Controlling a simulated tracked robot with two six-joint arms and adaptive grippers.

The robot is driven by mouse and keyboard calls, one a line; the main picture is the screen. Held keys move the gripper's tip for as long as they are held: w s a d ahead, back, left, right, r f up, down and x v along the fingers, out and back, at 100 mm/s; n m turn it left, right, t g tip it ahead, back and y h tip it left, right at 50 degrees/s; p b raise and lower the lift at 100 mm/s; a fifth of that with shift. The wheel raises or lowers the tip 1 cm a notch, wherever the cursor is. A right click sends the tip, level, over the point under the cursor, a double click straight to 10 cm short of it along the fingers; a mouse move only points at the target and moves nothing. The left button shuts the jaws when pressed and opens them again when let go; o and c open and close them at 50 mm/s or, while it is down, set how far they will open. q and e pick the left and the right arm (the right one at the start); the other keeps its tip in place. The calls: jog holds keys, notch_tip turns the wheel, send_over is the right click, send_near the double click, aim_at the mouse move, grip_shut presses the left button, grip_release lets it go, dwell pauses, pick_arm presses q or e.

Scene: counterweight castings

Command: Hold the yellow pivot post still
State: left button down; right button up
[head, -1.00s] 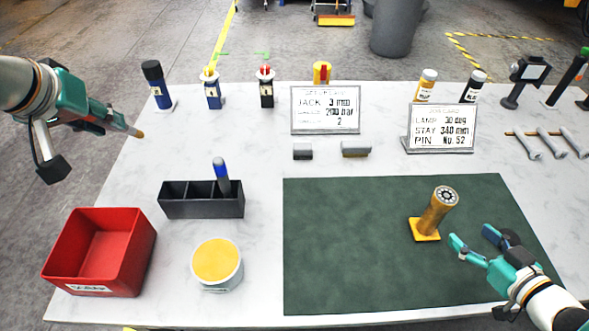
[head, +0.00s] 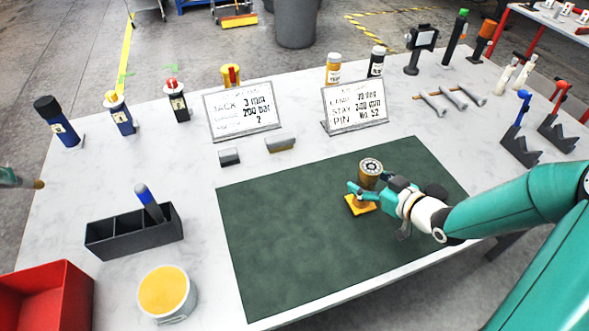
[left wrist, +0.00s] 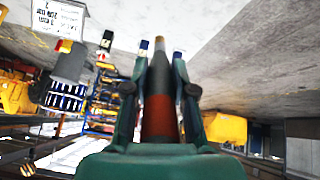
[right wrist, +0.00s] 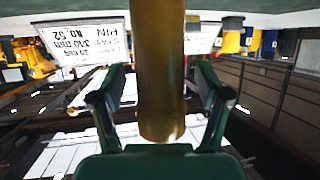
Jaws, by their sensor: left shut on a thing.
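The yellow pivot post (head: 370,172) stands on its square yellow base (head: 361,205) on the green mat (head: 290,240). Its top face is grey with dark dots. My right gripper (head: 370,186) is at the post, with one finger on each side. In the right wrist view, the post (right wrist: 160,75) runs between my right fingers, with gaps showing on both sides, so the gripper is open around it. My left gripper (left wrist: 160,60) is shut on a dark tapered tool (left wrist: 159,105) with a red-brown band. In the head view only the tool's tip shows clearly at the left edge.
Two sign cards (head: 243,110) stand behind the mat, with two small grey blocks (head: 280,143) before them. A black divided holder (head: 135,238), a yellow-topped tub (head: 165,290) and a red bin (head: 45,298) are at left. Bottles and tools line the back.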

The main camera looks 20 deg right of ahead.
jog(key=shift+c, duration=0.6)
dwell(0.3)
jog(key=shift+c, duration=0.3)
jog(key=c, duration=1.2)
jog(key=shift+o, duration=0.2)
grip_shut()
dwell(0.3)
